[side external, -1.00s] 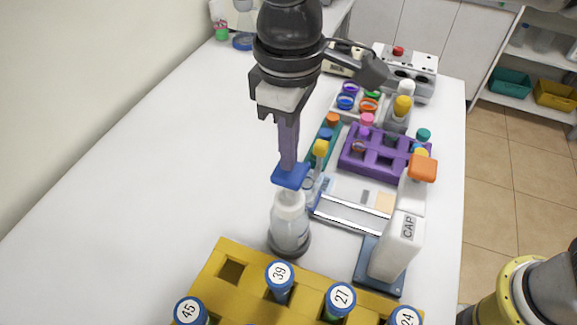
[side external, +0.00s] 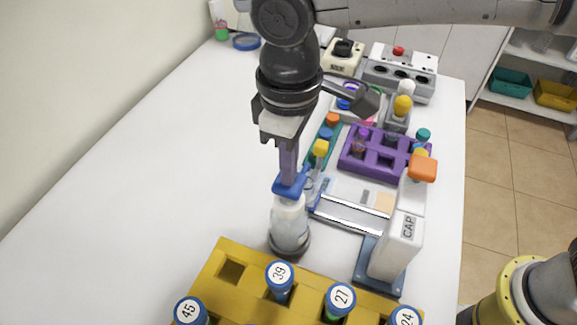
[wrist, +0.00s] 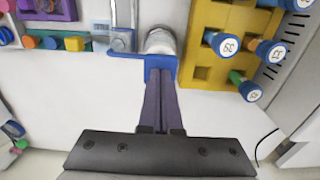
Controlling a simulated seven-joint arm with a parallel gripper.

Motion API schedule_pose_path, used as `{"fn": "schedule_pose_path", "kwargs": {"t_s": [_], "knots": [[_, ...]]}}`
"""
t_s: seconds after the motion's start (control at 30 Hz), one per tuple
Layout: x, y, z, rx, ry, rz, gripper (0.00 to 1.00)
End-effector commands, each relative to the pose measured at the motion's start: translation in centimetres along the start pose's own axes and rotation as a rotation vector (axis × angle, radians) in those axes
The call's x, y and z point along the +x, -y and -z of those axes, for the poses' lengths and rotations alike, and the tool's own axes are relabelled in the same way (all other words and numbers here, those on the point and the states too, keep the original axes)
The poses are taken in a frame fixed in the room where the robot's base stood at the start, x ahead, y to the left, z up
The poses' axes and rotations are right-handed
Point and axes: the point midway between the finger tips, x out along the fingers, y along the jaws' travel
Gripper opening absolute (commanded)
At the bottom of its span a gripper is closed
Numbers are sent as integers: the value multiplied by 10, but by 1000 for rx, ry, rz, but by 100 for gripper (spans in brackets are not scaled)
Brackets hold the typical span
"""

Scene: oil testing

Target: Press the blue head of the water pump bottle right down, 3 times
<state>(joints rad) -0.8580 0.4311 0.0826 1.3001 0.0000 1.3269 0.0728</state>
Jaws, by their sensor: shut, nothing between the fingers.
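The water pump bottle (side external: 289,230) is a clear, whitish bottle with a white collar, standing upright on a dark round base behind the yellow rack. Its blue head (side external: 289,188) sits low, close against the collar. My gripper (side external: 289,177) points down with its purple-grey fingers shut together, and the fingertips rest on top of the blue head. In the wrist view the blue head (wrist: 130,55) shows at the fingertips (wrist: 159,72), with the bottle's pale body (wrist: 160,41) just beyond it. The fingers hide part of the head.
A yellow rack (side external: 230,268) with blue-capped numbered tubes stands in front. A purple rack (side external: 375,165) and machines are behind. The white table (side external: 150,190) to the left is clear.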

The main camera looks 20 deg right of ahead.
Motion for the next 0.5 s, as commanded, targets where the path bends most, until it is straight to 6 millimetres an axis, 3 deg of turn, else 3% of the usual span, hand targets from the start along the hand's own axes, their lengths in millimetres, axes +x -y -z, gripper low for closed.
{"fn": "schedule_pose_path", "kwargs": {"t_s": [0.27, 0.5], "knots": [[0, 0, 0, 0, 3, 0, 0], [-14, 0, 0, 0, 1, 0, 0]]}}
